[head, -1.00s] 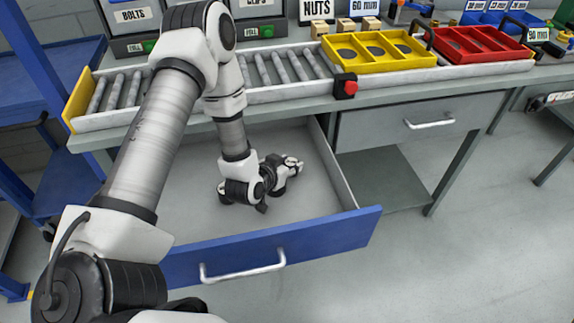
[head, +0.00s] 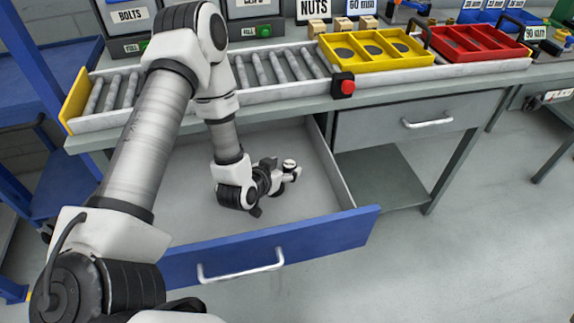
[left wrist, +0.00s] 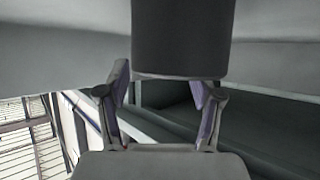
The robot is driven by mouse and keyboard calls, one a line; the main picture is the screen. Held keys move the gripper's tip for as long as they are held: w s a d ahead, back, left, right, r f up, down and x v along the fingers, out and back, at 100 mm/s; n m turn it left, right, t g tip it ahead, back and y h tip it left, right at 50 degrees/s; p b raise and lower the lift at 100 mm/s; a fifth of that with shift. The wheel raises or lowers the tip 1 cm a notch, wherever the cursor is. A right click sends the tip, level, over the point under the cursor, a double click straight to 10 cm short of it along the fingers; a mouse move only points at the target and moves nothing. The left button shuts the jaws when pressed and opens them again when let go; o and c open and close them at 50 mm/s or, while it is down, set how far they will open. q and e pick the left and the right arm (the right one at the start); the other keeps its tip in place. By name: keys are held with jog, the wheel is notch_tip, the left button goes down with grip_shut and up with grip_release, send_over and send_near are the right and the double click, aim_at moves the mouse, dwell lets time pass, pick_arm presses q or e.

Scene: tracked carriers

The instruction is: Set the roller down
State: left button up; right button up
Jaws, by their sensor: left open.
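My left gripper (head: 288,172) reaches down into the open drawer (head: 185,165), low over its grey floor, with its fingers pointing right. A small round pale end with a dark rim, which looks like the roller (head: 290,163), shows at its fingertips. In the left wrist view the roller is a dark grey cylinder (left wrist: 182,38) in front of the two open fingers (left wrist: 163,105). I cannot tell whether either finger touches it, and its contact with the drawer floor is hidden. My right gripper is not in view.
The drawer's blue front (head: 270,248) and side wall (head: 335,165) bound the space around my gripper. Above runs a roller conveyor (head: 105,122) with a yellow tray (head: 375,62), a red tray (head: 480,55) and a red button (head: 347,87). A shut drawer (head: 425,118) is at right.

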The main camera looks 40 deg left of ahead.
pick_arm(q)
jog(key=p+v, duration=0.1)
jog(key=v, duration=0.6)
jog(key=shift+s+r, duration=0.15)
jog(key=shift+s, duration=0.05)
jog(key=p+v, duration=0.2)
jog(key=shift+s+r+p, duration=0.1)
jog(key=shift+s+p, duration=0.15)
jog(key=shift+p, duration=0.05)
jog(key=shift+r, duration=0.1)
dwell(0.7)
